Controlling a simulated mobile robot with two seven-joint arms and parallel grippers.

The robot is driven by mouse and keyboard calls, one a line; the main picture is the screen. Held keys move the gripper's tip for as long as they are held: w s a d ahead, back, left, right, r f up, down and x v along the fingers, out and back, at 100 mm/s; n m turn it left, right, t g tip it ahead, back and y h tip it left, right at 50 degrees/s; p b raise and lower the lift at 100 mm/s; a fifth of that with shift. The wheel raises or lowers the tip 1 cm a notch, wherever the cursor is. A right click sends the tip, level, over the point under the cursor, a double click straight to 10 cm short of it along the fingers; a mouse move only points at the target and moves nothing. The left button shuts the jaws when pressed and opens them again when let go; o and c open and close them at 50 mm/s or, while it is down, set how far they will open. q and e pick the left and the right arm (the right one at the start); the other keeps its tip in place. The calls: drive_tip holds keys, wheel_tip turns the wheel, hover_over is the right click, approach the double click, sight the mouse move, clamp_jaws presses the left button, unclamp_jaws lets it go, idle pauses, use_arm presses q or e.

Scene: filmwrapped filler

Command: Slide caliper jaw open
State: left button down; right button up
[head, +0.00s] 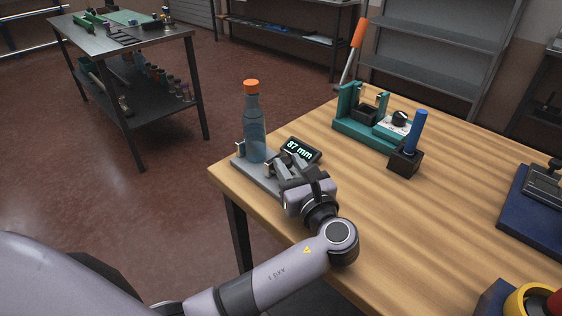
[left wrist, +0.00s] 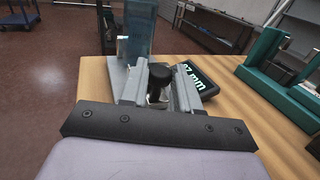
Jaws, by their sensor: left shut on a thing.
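The caliper has a flat grey base (head: 250,174) at the table's near left corner. A digital display (head: 301,150) beside it reads 87 mm. A blue translucent bottle (head: 254,130) with an orange cap stands upright at the caliper, between two small pale jaw pieces; contact with them is unclear. The bottle's lower part also shows in the left wrist view (left wrist: 140,28). My left gripper (head: 283,168) is low over the base, right of the bottle. In the left wrist view, its fingers (left wrist: 160,88) are shut on a black knob (left wrist: 158,72). My right gripper is out of view.
A teal fixture (head: 352,128) stands farther back on the wooden table (head: 440,205), with a blue-handled tool in a black block (head: 405,162) beside it. A dark blue base (head: 530,215) is at right. The table between is clear.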

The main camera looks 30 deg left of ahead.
use_arm(q)
drive_tip(key=c, duration=0.8)
unclamp_jaws()
drive_tip(key=v, duration=0.7)
drive_tip(key=shift+d+b, duration=0.1)
drive_tip(key=shift+b, duration=0.2)
drive_tip(key=shift+s, duration=0.1)
